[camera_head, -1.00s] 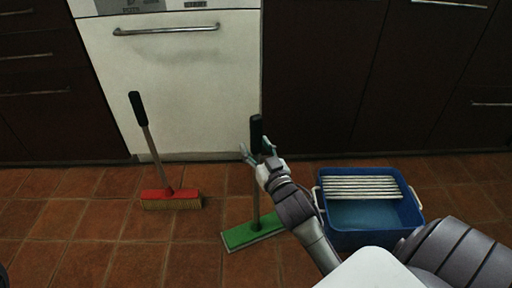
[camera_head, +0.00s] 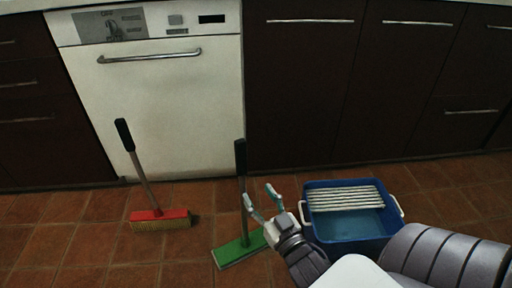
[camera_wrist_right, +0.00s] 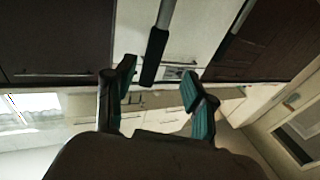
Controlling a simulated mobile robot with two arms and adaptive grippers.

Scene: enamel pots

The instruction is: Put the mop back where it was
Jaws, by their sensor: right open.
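The mop stands upright on the floor, with a flat green head (camera_head: 240,249) and a dark handle (camera_head: 240,158). My right gripper (camera_head: 262,202) is open beside the handle, to its right and below its top. In the right wrist view, which looks upside down, a black handle grip (camera_wrist_right: 155,55) with a grey shaft shows ahead between the spread teal fingertips (camera_wrist_right: 157,78). The fingers look apart from it. My left gripper is out of view.
A red broom (camera_head: 160,219) stands to the left of the mop. A blue bucket (camera_head: 390,238) with a white slatted wringer (camera_head: 344,198) stands to the right. A white dishwasher (camera_head: 155,110) and dark cabinets (camera_head: 300,90) line the back. Tiled floor is clear at front left.

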